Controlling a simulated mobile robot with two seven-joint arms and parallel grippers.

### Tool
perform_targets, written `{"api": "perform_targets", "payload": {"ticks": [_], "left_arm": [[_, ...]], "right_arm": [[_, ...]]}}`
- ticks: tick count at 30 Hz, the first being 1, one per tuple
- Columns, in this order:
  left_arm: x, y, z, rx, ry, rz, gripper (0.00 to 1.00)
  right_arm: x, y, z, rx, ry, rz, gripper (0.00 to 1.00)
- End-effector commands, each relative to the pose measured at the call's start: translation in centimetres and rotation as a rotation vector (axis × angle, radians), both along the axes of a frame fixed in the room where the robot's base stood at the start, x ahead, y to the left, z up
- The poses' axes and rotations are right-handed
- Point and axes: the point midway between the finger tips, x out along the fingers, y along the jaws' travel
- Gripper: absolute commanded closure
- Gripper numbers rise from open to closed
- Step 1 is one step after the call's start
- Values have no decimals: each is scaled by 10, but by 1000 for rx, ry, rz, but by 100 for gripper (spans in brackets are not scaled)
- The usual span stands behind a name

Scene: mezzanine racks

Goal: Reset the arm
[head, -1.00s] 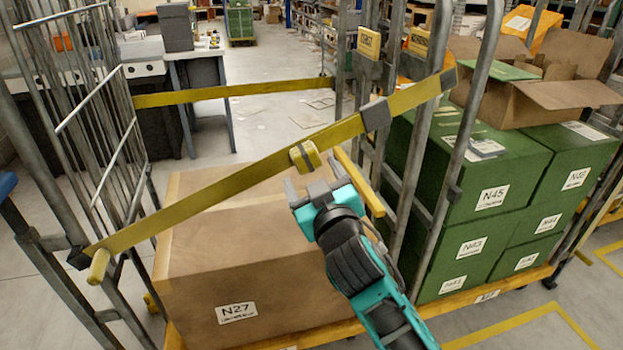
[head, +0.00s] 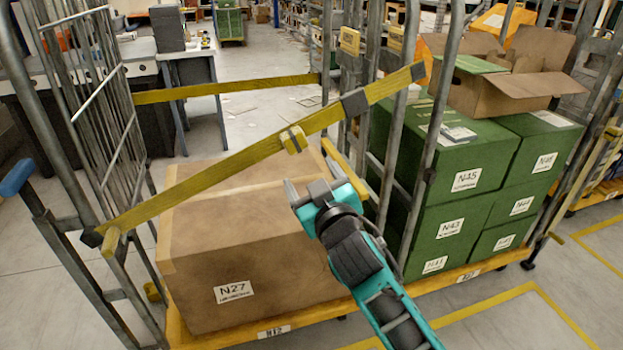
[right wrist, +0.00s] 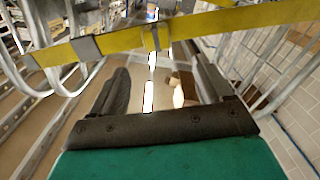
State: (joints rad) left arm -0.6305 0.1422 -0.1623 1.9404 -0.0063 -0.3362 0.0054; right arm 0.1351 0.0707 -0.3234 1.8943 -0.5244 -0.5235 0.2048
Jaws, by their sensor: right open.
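My right gripper (head: 306,190) is open and empty in the head view, at the end of my teal right arm. It is just below the yellow strap (head: 225,157), which slants across the front of the roll cage from low left to high right. A yellow buckle (head: 293,139) sits on the strap close above the fingertips. In the right wrist view the open fingers (right wrist: 155,85) point toward the strap (right wrist: 230,22), with nothing between them. The brown carton N27 (head: 260,255) lies behind and below the gripper. My left gripper is not in view.
Green boxes (head: 470,185) with an open cardboard carton (head: 510,75) on top fill the cage at right. Grey cage posts (head: 420,150) stand close to my right arm. A second yellow strap (head: 225,88) spans the back. Floor at front left is clear.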

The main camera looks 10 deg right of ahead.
Motion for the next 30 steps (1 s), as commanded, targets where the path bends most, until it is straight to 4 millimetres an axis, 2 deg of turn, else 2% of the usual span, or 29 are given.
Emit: {"api": "perform_targets", "payload": {"ticks": [11,14,17,19,21,24,27,30], "left_arm": [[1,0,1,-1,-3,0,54],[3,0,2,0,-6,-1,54],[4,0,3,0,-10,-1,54],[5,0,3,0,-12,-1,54],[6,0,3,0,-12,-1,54],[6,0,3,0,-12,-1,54],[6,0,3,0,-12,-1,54],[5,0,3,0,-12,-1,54]], "right_arm": [[0,0,-1,0,2,0,21],[-7,-2,-17,8,34,5,21],[-26,-6,-57,32,114,19,21],[-49,-11,-95,58,193,30,21],[-78,-16,-135,92,279,41,21],[-125,-23,-185,143,395,47,21],[-170,-31,-222,187,493,46,21],[-207,-37,-246,224,565,40,21]]}}
